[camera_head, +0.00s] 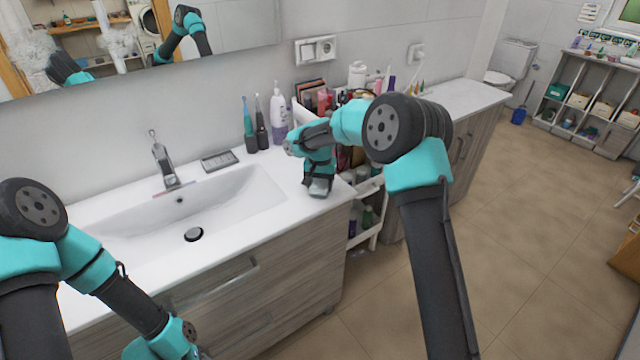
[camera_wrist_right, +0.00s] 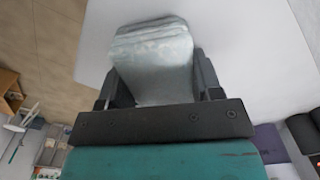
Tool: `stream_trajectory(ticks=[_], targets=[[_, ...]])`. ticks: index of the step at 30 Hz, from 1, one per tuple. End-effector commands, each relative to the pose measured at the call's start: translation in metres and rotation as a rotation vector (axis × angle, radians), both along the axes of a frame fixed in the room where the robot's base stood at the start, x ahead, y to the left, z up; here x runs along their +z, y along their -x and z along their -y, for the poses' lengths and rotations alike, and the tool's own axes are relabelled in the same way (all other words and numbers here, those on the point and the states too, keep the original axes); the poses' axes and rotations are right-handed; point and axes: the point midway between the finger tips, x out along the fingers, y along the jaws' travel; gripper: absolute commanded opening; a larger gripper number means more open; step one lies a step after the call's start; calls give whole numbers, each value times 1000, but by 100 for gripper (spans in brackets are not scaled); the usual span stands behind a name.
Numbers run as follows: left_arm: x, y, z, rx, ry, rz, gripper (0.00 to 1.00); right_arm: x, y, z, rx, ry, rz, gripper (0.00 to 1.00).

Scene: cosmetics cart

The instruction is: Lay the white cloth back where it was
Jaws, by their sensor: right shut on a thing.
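The white cloth (camera_wrist_right: 155,62) is a pale, folded piece between the two dark fingers of my right gripper (camera_wrist_right: 160,88) in the right wrist view. My right gripper (camera_head: 318,188) is shut on it. In the head view, the cloth shows as a small grey-white patch (camera_head: 319,187) under the gripper, at the right end of the white sink counter (camera_head: 318,203). Whether it touches the counter is hard to tell. My left arm reaches down to the bottom edge of the head view, and its fingers are out of the picture.
A cart (camera_head: 372,187) with bottles stands beside the counter's right end, partly hidden by my right arm. A soap dispenser (camera_head: 279,118), two toothbrushes (camera_head: 249,130) and a soap dish (camera_head: 219,160) stand behind the basin (camera_head: 245,200). A faucet (camera_head: 163,160) rises at the back.

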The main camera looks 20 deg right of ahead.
Motion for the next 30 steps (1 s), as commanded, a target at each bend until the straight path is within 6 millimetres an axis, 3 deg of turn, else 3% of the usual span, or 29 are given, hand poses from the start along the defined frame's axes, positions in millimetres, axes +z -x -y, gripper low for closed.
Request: stream_trajectory(ticks=[6, 7, 14, 23, 30], targets=[[0, 0, 0, 0, 0, 0, 38, -3, 0, 0, 0, 0, 0, 40], [0, 0, 0, 0, 0, 0, 38, -3, 0, 0, 0, 0, 0, 62], [0, 0, 0, 0, 0, 0, 38, -3, 0, 0, 0, 0, 0, 84], [0, 0, 0, 0, 0, 0, 38, -1, 0, 0, 0, 0, 0, 85], [0, 0, 0, 0, 0, 0, 38, 19, 0, 0, -2, 0, 2, 85]])
